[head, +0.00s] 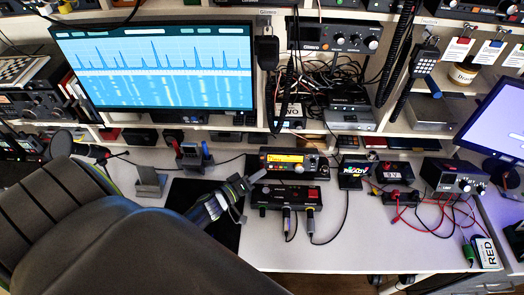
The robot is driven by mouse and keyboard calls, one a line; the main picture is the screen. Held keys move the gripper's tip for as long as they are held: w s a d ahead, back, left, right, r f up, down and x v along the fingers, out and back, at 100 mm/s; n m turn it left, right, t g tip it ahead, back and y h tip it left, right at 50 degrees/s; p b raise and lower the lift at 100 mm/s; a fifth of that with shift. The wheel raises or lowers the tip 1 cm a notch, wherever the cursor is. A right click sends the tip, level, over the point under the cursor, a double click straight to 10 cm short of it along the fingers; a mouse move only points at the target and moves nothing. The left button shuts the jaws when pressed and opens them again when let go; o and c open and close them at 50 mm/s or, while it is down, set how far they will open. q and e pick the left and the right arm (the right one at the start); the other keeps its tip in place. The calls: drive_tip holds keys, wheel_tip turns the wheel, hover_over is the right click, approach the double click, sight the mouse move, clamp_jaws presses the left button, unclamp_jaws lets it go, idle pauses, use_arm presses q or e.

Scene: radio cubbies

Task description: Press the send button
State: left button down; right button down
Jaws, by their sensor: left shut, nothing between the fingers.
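A low black box (287,196) lies on the white desk near the middle of the head view. It has a red square button (311,194) at its right end, a small green part at its left end and cables plugged into its front edge. I cannot read a label on the button. My left gripper (254,180) is shut and empty, pointing right, just above and left of this box. I cannot tell whether it touches the box. My right gripper is not in view.
A radio with a yellow display (287,157) stands behind the box. The desk front (350,250) is mostly clear. A large dark grey shape fills the lower left.

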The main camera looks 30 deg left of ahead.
use_arm(q)
drive_tip(key=shift+w, duration=0.1)
idle(0.5)
drive_tip(key=shift+w+a+f, duration=0.1)
drive_tip(key=shift+w+a, duration=0.15)
drive_tip(key=shift+w, duration=0.05)
idle(0.4)
drive_tip(key=shift+s+d+p, duration=0.25)
drive_tip(key=shift+s+p, duration=0.15)
drive_tip(key=shift+p, duration=0.2)
